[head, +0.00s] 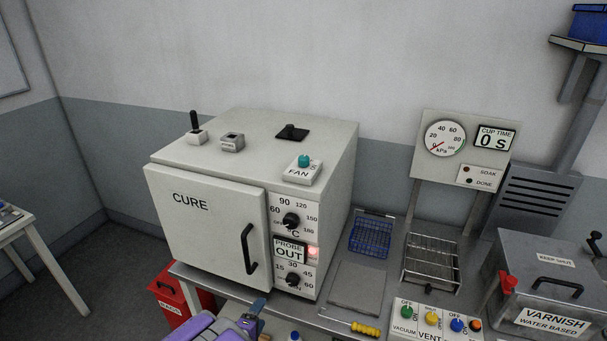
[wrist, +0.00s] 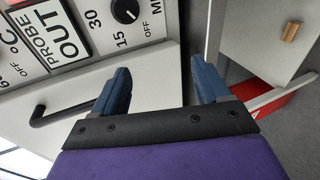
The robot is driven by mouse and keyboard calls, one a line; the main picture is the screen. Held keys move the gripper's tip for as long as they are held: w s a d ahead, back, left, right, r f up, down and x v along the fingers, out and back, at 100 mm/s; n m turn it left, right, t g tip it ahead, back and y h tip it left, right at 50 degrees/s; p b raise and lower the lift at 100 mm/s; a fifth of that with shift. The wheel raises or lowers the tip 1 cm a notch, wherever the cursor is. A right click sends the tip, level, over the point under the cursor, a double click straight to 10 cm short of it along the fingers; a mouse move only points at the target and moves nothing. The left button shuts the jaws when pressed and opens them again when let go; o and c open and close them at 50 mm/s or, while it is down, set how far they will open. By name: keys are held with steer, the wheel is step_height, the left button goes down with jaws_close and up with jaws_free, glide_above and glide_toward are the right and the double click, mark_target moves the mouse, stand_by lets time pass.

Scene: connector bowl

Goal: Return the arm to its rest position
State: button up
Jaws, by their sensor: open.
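My gripper (wrist: 160,85) is open and empty in the wrist view, its two blue fingers spread apart. In the head view my gripper (head: 255,312) shows at the bottom edge, below the front of the white CURE oven (head: 200,225). The oven door is shut, and its black handle (head: 249,249) stands upright on the door. The wrist view shows the oven door handle (wrist: 65,110) left of the fingers, and the PROBE OUT display (wrist: 45,35) at the upper left. Most of my arm is outside the head view.
A blue wire basket (head: 371,237) and a metal rack (head: 431,262) stand on the bench right of the oven. A yellow-handled screwdriver (head: 365,329), a valve panel (head: 432,322) and a varnish tank (head: 545,275) are near the right. A red bin (head: 172,299) stands below the oven.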

step_height(320, 180, up, 9)
steer(key=w+a+m+g+y+b, duration=0.1)
steer(key=w+m+g+y+b, duration=0.1)
steer(key=m+g+y, duration=0.25)
steer(key=s+d+r+m+g+y+b, duration=0.1)
steer(key=s+d+r+m+g+y, duration=0.3)
steer(key=s+r, duration=0.35)
steer(key=s+d+r+m+g+h+b, duration=0.1)
steer(key=s+d+r+m+g+h, duration=0.1)
steer(key=s+d, duration=1)
steer(key=s+d+r+m+g+h+b, duration=0.2)
steer(key=s+d+r+m+g, duration=0.2)
steer(key=s+d, duration=0.9)
steer(key=s+r+g, duration=0.1)
steer(key=s, duration=0.7)
steer(key=shift+r, duration=0.3)
steer(key=shift+m+h, duration=0.25)
